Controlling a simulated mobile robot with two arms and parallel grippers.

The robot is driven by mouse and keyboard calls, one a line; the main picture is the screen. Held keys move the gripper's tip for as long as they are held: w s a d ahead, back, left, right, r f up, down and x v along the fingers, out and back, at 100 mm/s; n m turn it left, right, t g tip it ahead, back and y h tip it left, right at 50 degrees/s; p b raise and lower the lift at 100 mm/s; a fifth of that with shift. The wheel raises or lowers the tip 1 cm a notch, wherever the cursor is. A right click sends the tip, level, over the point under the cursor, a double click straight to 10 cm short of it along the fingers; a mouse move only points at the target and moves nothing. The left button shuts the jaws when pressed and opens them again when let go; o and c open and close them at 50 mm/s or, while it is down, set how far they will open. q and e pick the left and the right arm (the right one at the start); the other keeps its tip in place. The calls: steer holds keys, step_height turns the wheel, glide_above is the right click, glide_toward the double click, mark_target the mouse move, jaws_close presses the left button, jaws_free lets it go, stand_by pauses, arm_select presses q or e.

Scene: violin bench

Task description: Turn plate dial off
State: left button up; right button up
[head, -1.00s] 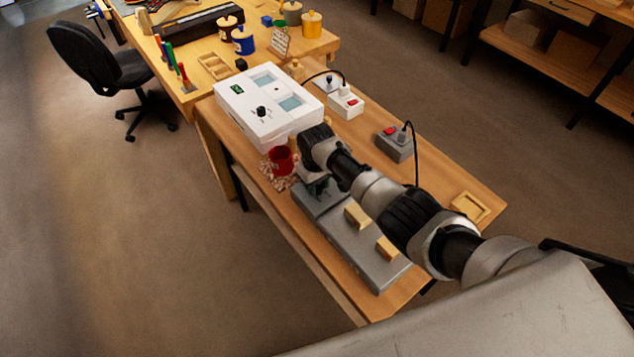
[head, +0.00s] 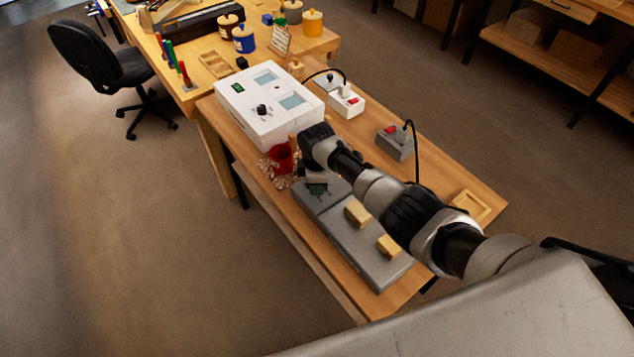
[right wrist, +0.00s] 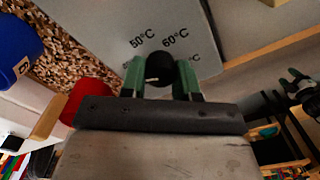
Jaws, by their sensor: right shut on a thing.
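The grey hot plate (head: 372,268) lies along the near edge of the bench, with two light wooden blocks on its top. Its dial (right wrist: 159,69) is a round black knob with a pale mark, beside the printed "50°C" and "60°C" on the grey panel (right wrist: 110,22) in the right wrist view. My right gripper (right wrist: 160,76) has its green fingers on both sides of the knob and is shut on it. In the head view my right gripper (head: 318,187) is at the plate's far end and hides the dial. My left gripper is not in view.
A red cup (head: 282,157) stands close beside my right gripper on a speckled patch. A white box with a dial (head: 268,108) is behind it. A grey switch box (head: 395,143) with a cable and a wooden tray (head: 470,206) are to the right.

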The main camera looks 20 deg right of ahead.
steer(key=n, duration=0.5)
steer(key=shift+n+b, duration=0.3)
steer(key=shift+b, duration=0.05)
steer(key=n, duration=0.4)
steer(key=shift+n+b, duration=0.4)
steer(key=o, duration=0.9)
steer(key=shift+s, duration=0.1)
step_height(320, 180, up, 11)
steer(key=shift+f+b, duration=0.1)
steer(key=shift+b, duration=0.3)
steer(key=shift+f, duration=0.1)
